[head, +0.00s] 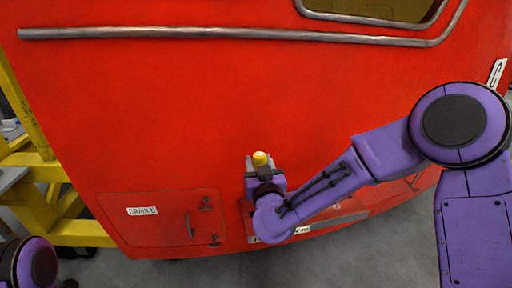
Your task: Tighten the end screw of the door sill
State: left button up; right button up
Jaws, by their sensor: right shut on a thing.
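My right gripper (258,166) is shut on a small yellow thing (260,158), of which only a rounded top shows, perhaps a tool handle. It is in front of the lower part of the red nosecone. Behind and below my right wrist is a red ledge or panel (345,210) with a partly covered white label. I cannot tell for sure whether this is the door sill. The end screw cannot be made out; my gripper and forearm cover much of that area. Of my left arm, only a purple joint shows at the bottom left corner; its gripper is out of view.
A red hatch (165,222) with a white label and dark latches is left of my right gripper. A metal handrail (180,33) crosses the nosecone above. Yellow framework (45,175) stands at the left. Grey floor (330,265) shows below.

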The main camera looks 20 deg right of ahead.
jog(key=shift+w+a+r, duration=0.2)
jog(key=shift+w+r, duration=0.1)
jog(key=shift+w, duration=0.15)
jog(key=shift+w+a+f, duration=0.1)
jog(key=shift+a+f, duration=0.05)
notch_tip(320, 180, down, 6)
jog(key=b, duration=0.4)
jog(key=shift+b, duration=0.3)
jog(key=shift+s+f+b, duration=0.25)
jog(key=shift+f+b, duration=0.1)
jog(key=shift+f, duration=0.3)
dwell(2.4)
